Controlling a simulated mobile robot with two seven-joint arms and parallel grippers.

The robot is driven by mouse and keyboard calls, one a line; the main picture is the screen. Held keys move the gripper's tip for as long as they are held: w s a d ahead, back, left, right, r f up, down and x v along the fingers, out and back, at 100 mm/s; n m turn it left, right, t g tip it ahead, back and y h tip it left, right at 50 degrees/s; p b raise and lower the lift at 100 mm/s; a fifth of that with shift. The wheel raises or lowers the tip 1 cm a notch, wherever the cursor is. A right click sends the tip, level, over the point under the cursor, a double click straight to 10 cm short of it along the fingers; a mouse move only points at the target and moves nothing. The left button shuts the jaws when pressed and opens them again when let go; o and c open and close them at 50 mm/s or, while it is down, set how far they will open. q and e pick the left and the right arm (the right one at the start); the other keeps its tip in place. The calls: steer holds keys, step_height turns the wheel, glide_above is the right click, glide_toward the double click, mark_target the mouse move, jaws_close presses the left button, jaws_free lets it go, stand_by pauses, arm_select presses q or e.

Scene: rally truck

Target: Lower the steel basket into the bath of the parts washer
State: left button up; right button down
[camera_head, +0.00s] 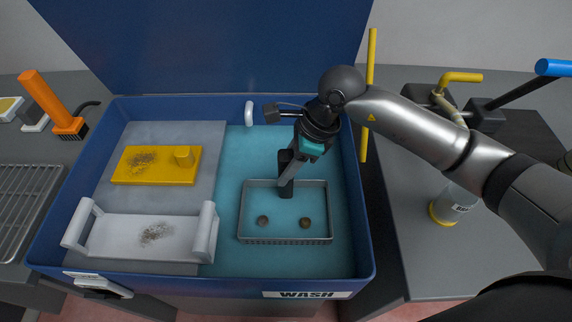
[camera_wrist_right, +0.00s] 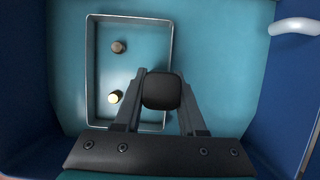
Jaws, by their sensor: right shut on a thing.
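The steel basket (camera_head: 285,241) is a grey rectangular tray with two small round brownish parts in it. It sits within the blue-green bath (camera_head: 344,200) on the right side of the blue parts washer (camera_head: 363,255). I cannot tell whether it rests on the bottom. My right gripper (camera_head: 287,168) reaches down over the basket's far side, shut on its black grip (camera_head: 286,188). In the right wrist view the black grip (camera_wrist_right: 162,90) is between the fingers, and the basket's rim (camera_wrist_right: 90,70) shows to the left. My left gripper is not in view.
The washer's lid (camera_head: 200,45) stands open behind. A grey shelf on the left holds a dirty yellow block (camera_head: 135,175) and a dirty white bracket (camera_head: 130,235). A white curved spout (camera_head: 249,113) stands at the back wall. A yellow upright bar (camera_head: 371,60) is close to my right arm.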

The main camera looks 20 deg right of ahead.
steer(key=shift+f+b, duration=1)
steer(key=shift+f, duration=0.15)
stand_by(0.4)
steer(key=shift+c, duration=2)
jaws_free()
steer(key=shift+f, duration=0.1)
steer(key=p+v, duration=0.2)
steer(key=v, duration=1.3)
